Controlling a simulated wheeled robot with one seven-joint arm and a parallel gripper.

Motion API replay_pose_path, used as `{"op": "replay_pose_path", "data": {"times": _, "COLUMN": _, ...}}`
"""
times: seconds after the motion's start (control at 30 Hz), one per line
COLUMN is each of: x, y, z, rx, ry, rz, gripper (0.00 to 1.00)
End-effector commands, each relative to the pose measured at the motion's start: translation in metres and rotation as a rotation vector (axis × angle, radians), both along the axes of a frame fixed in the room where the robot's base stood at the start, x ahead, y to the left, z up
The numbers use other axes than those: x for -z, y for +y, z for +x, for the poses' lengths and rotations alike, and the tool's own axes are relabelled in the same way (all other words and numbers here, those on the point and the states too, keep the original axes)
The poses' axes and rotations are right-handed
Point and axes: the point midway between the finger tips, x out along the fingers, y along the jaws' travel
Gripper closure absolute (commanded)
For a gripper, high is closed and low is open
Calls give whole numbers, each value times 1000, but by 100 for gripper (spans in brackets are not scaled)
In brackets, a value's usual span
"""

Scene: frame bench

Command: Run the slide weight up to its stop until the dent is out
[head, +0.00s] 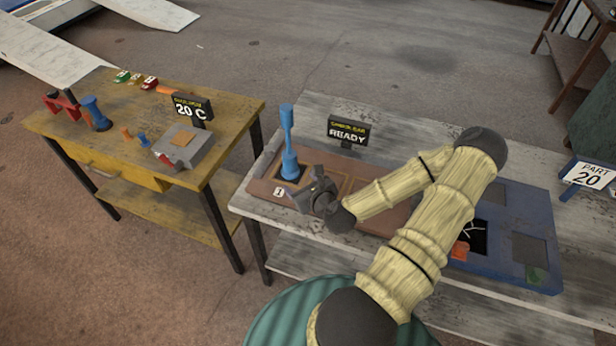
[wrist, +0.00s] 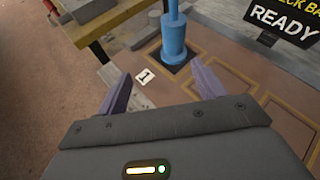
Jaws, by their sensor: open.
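A blue upright tool (head: 288,145), a rod with a thicker upper part and a wide lower part, stands in a dark square at the left end of a brown board (head: 262,187). It also shows in the wrist view (wrist: 173,40), beyond the fingers. I cannot tell which part of it is the slide weight, and I see no clear dent. My gripper (head: 294,190) is low, just in front of the tool. In the wrist view my gripper (wrist: 163,90) is open and empty, its two purple fingers apart, with the tool's base ahead between their lines.
A sign reading READY (head: 348,131) stands behind the board; a "1" tag (head: 279,192) lies at its left. A blue panel (head: 545,222) lies right, beneath my arm's far side. A yellow table (head: 225,103) with small objects and a "20 C" sign (head: 192,108) stands left.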

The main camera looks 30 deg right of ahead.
Motion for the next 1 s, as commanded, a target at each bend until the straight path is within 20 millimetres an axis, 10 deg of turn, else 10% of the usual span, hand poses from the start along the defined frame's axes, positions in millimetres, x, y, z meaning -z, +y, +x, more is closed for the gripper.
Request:
{"op": "replay_pose_path", "data": {"times": 0.57, "x": -6, "y": -19, "z": 3, "rx": 129, "ry": -63, "rz": 107, "gripper": 31}}
{"op": "replay_pose_path", "data": {"times": 1.0, "x": 13, "y": -25, "z": 56, "rx": 127, "ry": -61, "rz": 107, "gripper": 31}}
